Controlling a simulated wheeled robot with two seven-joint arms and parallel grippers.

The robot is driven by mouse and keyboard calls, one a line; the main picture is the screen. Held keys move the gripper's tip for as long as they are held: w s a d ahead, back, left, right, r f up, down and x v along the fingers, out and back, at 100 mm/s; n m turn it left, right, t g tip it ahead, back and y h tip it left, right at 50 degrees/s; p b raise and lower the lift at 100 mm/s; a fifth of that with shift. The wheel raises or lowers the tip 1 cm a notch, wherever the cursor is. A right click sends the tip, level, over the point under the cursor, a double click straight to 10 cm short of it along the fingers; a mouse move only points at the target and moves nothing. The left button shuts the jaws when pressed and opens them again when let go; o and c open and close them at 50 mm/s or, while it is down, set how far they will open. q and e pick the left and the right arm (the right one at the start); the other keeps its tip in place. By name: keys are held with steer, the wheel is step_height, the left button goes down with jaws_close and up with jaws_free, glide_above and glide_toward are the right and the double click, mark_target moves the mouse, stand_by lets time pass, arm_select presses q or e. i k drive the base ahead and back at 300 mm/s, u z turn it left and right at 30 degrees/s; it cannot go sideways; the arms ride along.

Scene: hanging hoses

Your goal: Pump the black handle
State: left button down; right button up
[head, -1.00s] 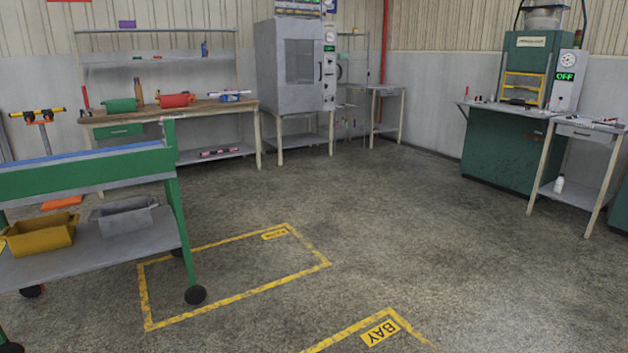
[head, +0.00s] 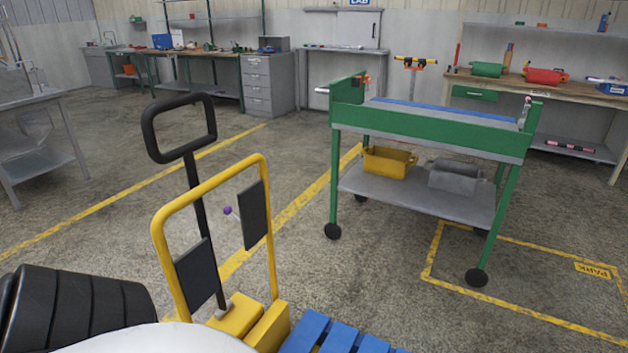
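The black handle (head: 181,129) is a rounded rectangular loop on a black shaft, standing nearly upright at the left of the head view. Its shaft runs down behind the yellow tube frame (head: 212,179) to a yellow base (head: 243,319). Two dark panels are fixed to the frame, and a small purple knob (head: 228,211) shows between them. A blue slatted piece (head: 335,335) lies beside the base at the bottom edge. Dark ribbed and white parts fill the lower left corner; they look like mine. Neither of my grippers is in view.
A green wheeled cart (head: 424,132) with a yellow bin (head: 389,161) and a grey bin (head: 454,178) stands right of the handle. A grey metal table (head: 36,102) is at the left. Floor between handle and back benches is clear, with yellow lines.

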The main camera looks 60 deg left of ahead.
mark_target(186, 151)
steer(key=u, duration=4.2)
steer(key=i, duration=1.9)
steer(key=z, duration=3.35)
steer(key=i, duration=0.5)
steer(key=u, duration=0.05)
